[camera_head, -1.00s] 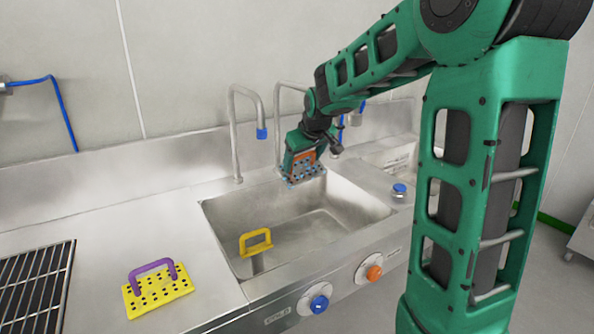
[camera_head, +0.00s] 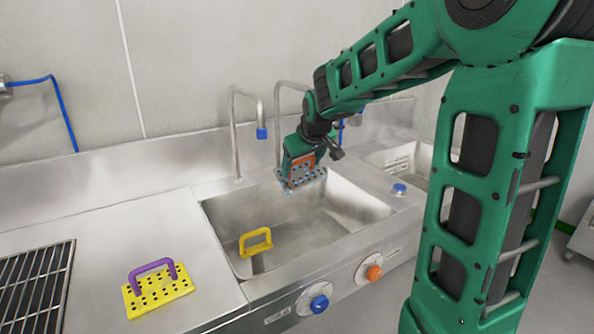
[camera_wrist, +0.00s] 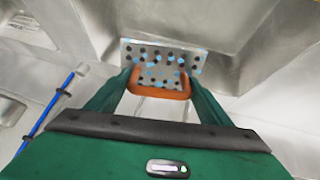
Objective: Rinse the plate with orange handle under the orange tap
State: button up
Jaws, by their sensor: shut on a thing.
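My gripper (camera_head: 301,158) is shut on the orange handle (camera_wrist: 158,95) of a grey perforated plate (camera_head: 303,181), held over the back of the sink basin (camera_head: 225,245). In the wrist view, the plate (camera_wrist: 150,53) shows dark holes and light-blue patches. A second curved tap (camera_head: 278,125) rises behind my gripper; its outlet is hidden, so I cannot tell its colour or whether the plate is under it. An orange knob (camera_head: 375,273) is on the sink front. No water stream is visible.
A blue-tipped tap (camera_head: 261,133) stands left of my gripper, and a blue knob (camera_head: 319,303) is on the front. A yellow plate with purple handle (camera_head: 158,290) lies on the left counter beside a black rack (camera_head: 35,285).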

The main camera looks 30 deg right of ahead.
jog(key=shift+s+a, duration=0.3)
jog(key=shift+s, duration=0.45)
jog(key=shift+s+a, duration=0.25)
jog(key=shift+s, duration=0.5)
jog(key=shift+s+a, duration=0.3)
jog(key=shift+s, duration=0.45)
jog(key=shift+r, duration=0.1)
jog(key=s+a+r, duration=0.1)
jog(key=s+r, duration=0.3)
jog(key=shift+s+a, duration=0.35)
jog(key=shift+a, duration=0.05)
dwell(0.4)
